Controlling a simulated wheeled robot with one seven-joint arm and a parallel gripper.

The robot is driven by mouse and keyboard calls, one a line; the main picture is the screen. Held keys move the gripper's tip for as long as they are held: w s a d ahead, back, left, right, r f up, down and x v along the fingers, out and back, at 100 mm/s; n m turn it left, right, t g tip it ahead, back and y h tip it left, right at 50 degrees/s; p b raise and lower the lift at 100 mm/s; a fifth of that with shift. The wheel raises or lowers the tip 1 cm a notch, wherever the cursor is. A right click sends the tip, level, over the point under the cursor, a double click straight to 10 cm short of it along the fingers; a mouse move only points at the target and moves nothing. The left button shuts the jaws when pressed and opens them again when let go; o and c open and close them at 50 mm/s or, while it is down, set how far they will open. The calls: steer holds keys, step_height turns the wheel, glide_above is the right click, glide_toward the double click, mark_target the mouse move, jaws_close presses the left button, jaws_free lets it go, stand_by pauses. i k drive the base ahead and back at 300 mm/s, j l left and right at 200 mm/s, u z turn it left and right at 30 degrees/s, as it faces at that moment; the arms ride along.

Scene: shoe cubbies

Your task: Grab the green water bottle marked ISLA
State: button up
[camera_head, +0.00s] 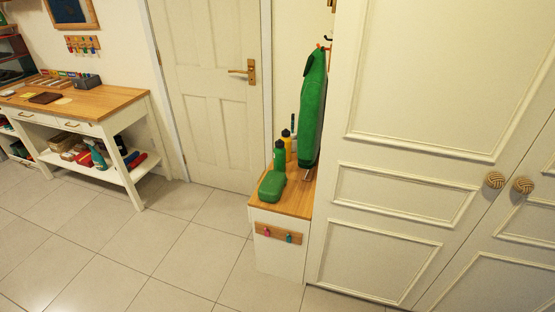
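A green bottle (279,156) with a dark cap stands upright on the wooden top of a narrow cabinet (296,196). Any name on the bottle is too small to read. A green lunch-box-like case (272,186) lies just in front of it and hides its base. A yellow bottle (287,143) with a black cap stands close behind it. My gripper is not in view.
A large green bag-like item (311,110) hangs right of the bottles, close to tall panelled doors (400,150). A peg rail (278,234) crosses the cabinet front. A workbench (75,105) stands left. The tiled floor (170,240) is clear.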

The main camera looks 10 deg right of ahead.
mark_target(279, 151)
steer(key=i+j, duration=0.3)
steer(key=i, duration=0.15)
steer(key=i+j, duration=0.3)
steer(key=i, duration=0.15)
steer(key=i+j, duration=0.3)
steer(key=i, duration=0.2)
steer(key=i+j+u, duration=0.1)
steer(key=i+j, duration=0.2)
steer(key=i, duration=0.15)
steer(key=i+j, duration=0.25)
steer(key=i, duration=0.2)
steer(key=i+j, duration=0.3)
steer(key=i, duration=0.2)
